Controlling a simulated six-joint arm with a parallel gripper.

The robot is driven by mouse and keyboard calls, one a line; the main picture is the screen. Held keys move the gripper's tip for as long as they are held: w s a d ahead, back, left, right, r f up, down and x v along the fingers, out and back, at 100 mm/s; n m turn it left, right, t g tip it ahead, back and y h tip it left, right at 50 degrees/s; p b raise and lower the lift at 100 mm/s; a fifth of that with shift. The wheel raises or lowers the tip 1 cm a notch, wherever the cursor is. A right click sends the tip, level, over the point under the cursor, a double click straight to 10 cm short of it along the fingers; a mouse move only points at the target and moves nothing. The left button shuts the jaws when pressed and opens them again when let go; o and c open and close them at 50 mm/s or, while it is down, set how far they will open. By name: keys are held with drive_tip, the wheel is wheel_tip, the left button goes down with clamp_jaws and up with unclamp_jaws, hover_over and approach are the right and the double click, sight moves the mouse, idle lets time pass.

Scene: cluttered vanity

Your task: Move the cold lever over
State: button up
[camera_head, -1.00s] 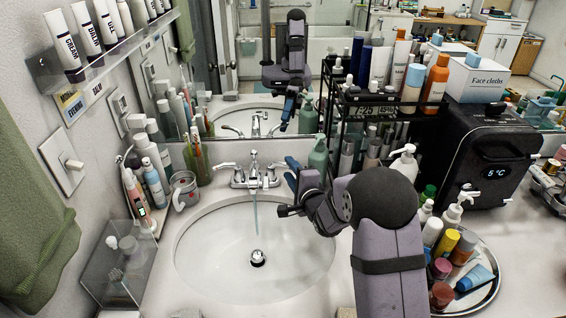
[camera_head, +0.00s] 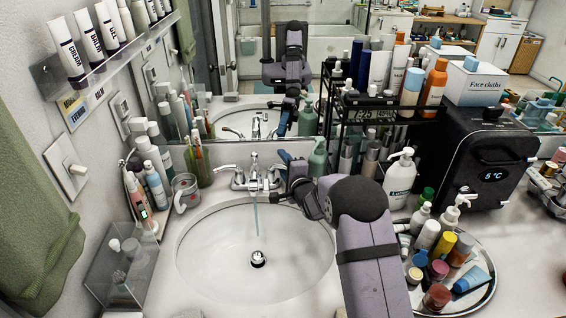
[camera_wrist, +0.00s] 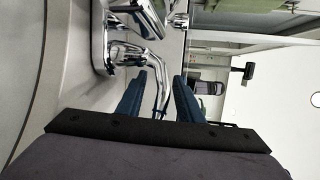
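The chrome faucet (camera_head: 253,180) stands at the back rim of the sink, with a thin stream of water (camera_head: 256,214) falling from its spout. Its left lever (camera_head: 226,168) points left. The right-hand lever (camera_head: 273,169), which I take as the cold one, is partly hidden by my gripper (camera_head: 287,162) in the head view. In the wrist view my gripper (camera_wrist: 162,96) is open, its two blue fingers apart. A curved chrome lever (camera_wrist: 160,84) runs down into the gap between them. Gaps show on both sides; contact is not evident.
The white basin (camera_head: 215,255) lies in front of the faucet. A green pump bottle (camera_head: 317,160) stands close right of my gripper, with a black shelf rack (camera_head: 340,125) behind. A cup (camera_head: 186,188) stands left of the faucet. A round tray (camera_head: 478,298) of bottles is at right.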

clamp_jaws()
drive_tip(key=shift+h+b, duration=0.3)
drive_tip(key=shift+b, duration=0.05)
drive_tip(key=shift+s+f+m+t+h+b, duration=0.15)
drive_tip(key=shift+m+t+h+b, duration=0.15)
drive_tip(key=shift+m+h+b, duration=0.3)
drive_tip(key=shift+s+r+m+h+b, duration=0.1)
drive_tip(key=shift+s+m+h+b, duration=0.1)
drive_tip(key=shift+m+h+b, duration=0.3)
drive_tip(key=shift+s+r+m+h+b, duration=0.15)
drive_tip(key=shift+m+h+b, duration=0.15)
drive_tip(key=shift+h+b, duration=0.35)
unclamp_jaws()
drive_tip(key=shift+f, duration=0.1)
